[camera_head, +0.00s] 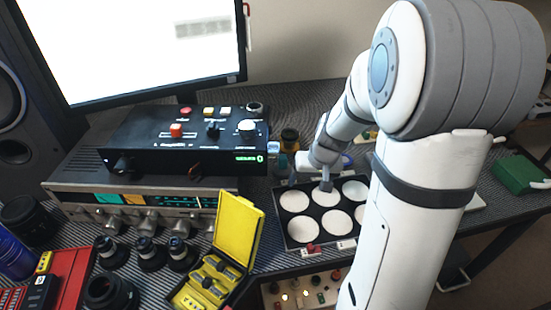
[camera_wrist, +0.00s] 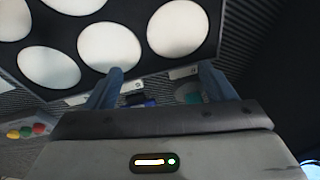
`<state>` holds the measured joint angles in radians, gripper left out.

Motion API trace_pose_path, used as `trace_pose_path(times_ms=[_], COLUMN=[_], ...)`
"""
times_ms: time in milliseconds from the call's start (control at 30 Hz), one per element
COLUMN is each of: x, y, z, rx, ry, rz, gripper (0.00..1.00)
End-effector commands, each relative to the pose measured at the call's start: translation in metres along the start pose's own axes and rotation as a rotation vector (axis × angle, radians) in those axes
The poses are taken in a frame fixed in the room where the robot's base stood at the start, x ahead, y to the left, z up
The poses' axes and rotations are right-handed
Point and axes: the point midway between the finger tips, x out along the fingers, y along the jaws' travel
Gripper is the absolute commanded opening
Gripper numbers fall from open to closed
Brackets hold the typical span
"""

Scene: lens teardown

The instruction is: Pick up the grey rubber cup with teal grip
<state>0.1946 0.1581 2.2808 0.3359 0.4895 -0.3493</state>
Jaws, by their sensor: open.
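My gripper (camera_head: 309,184) is open over the far left part of the black tray (camera_head: 282,222). In the wrist view its two blue-grey fingers (camera_wrist: 161,70) stand apart with nothing held between them. A small teal and grey thing (camera_wrist: 189,93), likely the grey rubber cup with teal grip, shows just past the tray edge, near the right finger. The gripper body hides part of it. In the head view a teal shape (camera_head: 282,160) stands behind the tray, left of my gripper; its form is too small to tell.
The tray holds several white discs (camera_head: 294,201). A dark jar with an amber band (camera_head: 290,138) stands behind it. A black control box (camera_head: 190,150) and an open yellow case (camera_head: 238,225) are to the left. A green block (camera_head: 520,174) lies far right.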

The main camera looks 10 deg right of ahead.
Motion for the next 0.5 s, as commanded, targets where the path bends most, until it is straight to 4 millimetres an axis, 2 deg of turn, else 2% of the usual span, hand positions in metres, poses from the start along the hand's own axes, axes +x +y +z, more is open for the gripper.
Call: trace_pose_path(times_ms=[33,167,500], x=[0.011,0.020,0.036], y=[0.004,0.005,-0.023], z=[-0.001,-0.009,-0.059], rx=[0.006,0.011,0.012], ry=[-0.001,0.003,0.002], rz=[0.001,0.002,0.001], gripper=[0.77,0.77,0.77])
